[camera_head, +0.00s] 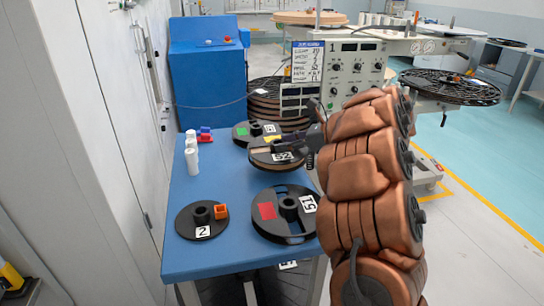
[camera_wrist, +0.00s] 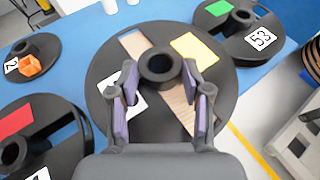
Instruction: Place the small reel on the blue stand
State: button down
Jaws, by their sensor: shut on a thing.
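My gripper (camera_wrist: 160,88) is shut on the hub (camera_wrist: 160,66) of a black reel with a yellow patch, a white label and brown windings. In the head view this held reel (camera_head: 262,158) is at the table's right side, partly hidden by my arm; whether it touches the table I cannot tell. Other black reels are one with a green patch labelled 53 (camera_wrist: 238,45), one with a red patch labelled 51 (camera_head: 284,238), and a smaller disc labelled 2 (camera_head: 186,224) with an orange block. Which is the small reel is unclear. A blue cabinet-like unit (camera_head: 210,85) stands behind the table; no other blue stand is clear.
The blue table (camera_head: 222,180) has bare room in its middle. A machine with a control panel (camera_head: 345,70) stands behind at the right. A wall of cabinets is at left.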

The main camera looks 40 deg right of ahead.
aim_at(272, 145)
jog(key=shift+w+a+f, duration=0.1)
jog(key=shift+w+a, duration=0.2)
jog(key=shift+a, duration=0.35)
jog(key=shift+w+a+f, duration=0.1)
jog(key=shift+w+a, duration=0.15)
jog(key=shift+a, duration=0.45)
jog(key=shift+w+a, duration=0.3)
jog(key=shift+a, duration=0.35)
jog(key=shift+d+f, duration=0.1)
jog(key=shift+f, duration=1.65)
jog(key=shift+f, duration=0.15)
jog(key=c, duration=0.5)
grip_release()
jog(key=shift+s+d+r, duration=0.1)
jog(key=shift+s+r, duration=0.05)
jog(key=shift+r, duration=0.05)
jog(key=v, duration=1.1)
jog(key=shift+s+d+r, duration=0.15)
jog(key=shift+s, duration=0.1)
